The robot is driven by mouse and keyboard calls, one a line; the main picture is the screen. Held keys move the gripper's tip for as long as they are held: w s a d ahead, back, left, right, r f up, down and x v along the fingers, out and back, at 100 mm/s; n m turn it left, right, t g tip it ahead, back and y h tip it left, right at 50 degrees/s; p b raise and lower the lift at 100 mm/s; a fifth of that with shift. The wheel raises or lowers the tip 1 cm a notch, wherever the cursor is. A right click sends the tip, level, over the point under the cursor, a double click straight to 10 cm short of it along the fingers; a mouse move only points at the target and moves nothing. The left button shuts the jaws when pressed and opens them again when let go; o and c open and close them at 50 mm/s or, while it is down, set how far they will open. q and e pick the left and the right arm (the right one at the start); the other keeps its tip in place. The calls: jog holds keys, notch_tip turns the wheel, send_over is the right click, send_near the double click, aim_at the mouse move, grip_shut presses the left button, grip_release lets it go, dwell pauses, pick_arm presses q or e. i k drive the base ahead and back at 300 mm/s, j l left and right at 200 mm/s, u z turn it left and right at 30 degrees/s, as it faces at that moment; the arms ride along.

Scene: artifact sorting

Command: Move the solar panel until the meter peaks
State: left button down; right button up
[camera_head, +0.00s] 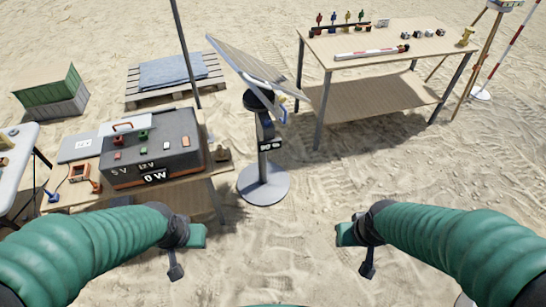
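The solar panel (243,58) is tilted on top of a grey pole stand and seen nearly edge-on. The stand's round base (263,185) rests on the sand, and a small dark display on the pole is too small to read surely. The meter box (150,148) sits on the low table at the left, and its front display (155,176) reads 0 W. My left gripper (186,254) is above the sand, left of the stand and apart from it. My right gripper (357,252) is to the stand's right, also apart. Neither visibly holds anything; finger opening is unclear.
A wooden table (385,43) with small tools and parts stands at the back right. A pallet with a blue cloth (170,71) and a green crate (52,88) lie at the back left. A thin dark pole rises behind the meter box. Sand between my arms is clear.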

aim_at(258, 73)
jog(key=i+j, duration=0.1)
jog(key=i, duration=0.3)
jog(key=i+j, duration=0.15)
jog(key=i, duration=0.3)
jog(key=i+j+z, duration=0.1)
jog(key=i, duration=0.3)
